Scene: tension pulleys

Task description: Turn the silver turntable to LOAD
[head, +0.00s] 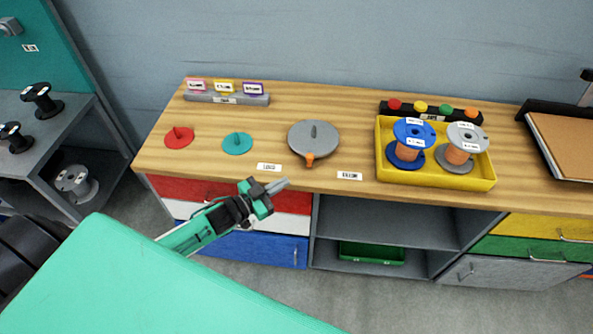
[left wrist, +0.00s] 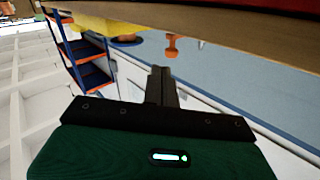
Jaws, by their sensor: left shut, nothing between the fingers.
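The silver turntable (head: 313,132) lies on the wooden bench top as a grey disc with an upright grey peg at its middle. Its orange pointer (head: 309,159) sticks out at the front edge, toward the gap between two white labels. The LOAD label (head: 269,167) is front left of the disc. A second label (head: 349,176), too small to read surely, is front right. My left gripper (head: 281,186) is shut and empty, just off the bench's front edge below the LOAD label, apart from the turntable. Its shut fingers also show in the left wrist view (left wrist: 161,84). My right gripper is not seen.
A teal disc (head: 237,143) and a red disc (head: 179,137) with pegs lie left of the turntable. A yellow tray (head: 437,178) with a blue spool (head: 414,131) and a grey spool (head: 466,136) stands right. A row of coloured knobs (head: 432,110) is behind it.

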